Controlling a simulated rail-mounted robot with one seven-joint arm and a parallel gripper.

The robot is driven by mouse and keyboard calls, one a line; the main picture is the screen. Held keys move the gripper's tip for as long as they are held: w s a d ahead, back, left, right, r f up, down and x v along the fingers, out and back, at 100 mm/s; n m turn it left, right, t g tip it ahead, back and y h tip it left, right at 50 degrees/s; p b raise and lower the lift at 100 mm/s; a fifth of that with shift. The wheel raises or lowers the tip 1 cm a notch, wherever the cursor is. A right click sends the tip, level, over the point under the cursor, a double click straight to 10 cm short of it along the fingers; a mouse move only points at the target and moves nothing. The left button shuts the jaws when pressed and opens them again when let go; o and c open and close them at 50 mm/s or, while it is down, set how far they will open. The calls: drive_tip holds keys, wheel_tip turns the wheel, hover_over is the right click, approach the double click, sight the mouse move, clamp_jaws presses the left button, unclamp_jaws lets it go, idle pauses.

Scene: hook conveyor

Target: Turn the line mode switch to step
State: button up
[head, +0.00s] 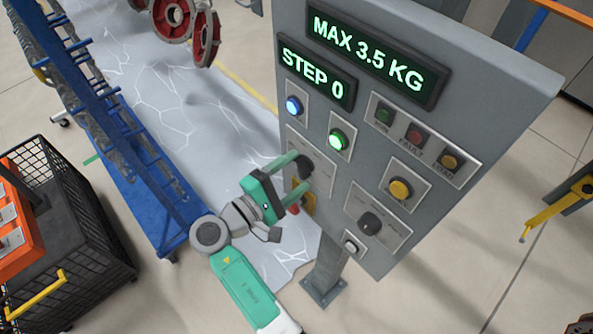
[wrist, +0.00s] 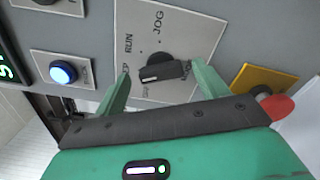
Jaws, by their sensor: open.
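The line mode switch is a black rotary knob (wrist: 162,69) on a pale plate (wrist: 185,35) marked RUN and JOG. Another label at its left is partly covered by a finger, and a small one below is hard to read. The knob's bar lies roughly sideways in the wrist view; I cannot tell which label it points to. In the head view the knob (head: 306,167) is partly hidden by my gripper. My gripper (wrist: 161,72) is open, with one green finger on each side of the knob. I cannot tell whether either finger touches it.
A display (head: 315,73) reads STEP 0. A lit blue button (wrist: 63,73) and a red emergency button (wrist: 277,106) flank the switch. A second black knob (head: 370,223) sits lower right on the panel. A blue rack (head: 120,130) stands left.

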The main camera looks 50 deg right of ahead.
drive_tip(key=a, duration=0.6)
drive_tip(key=shift+w+a+b, duration=0.25)
drive_tip(key=shift+a+b, duration=0.05)
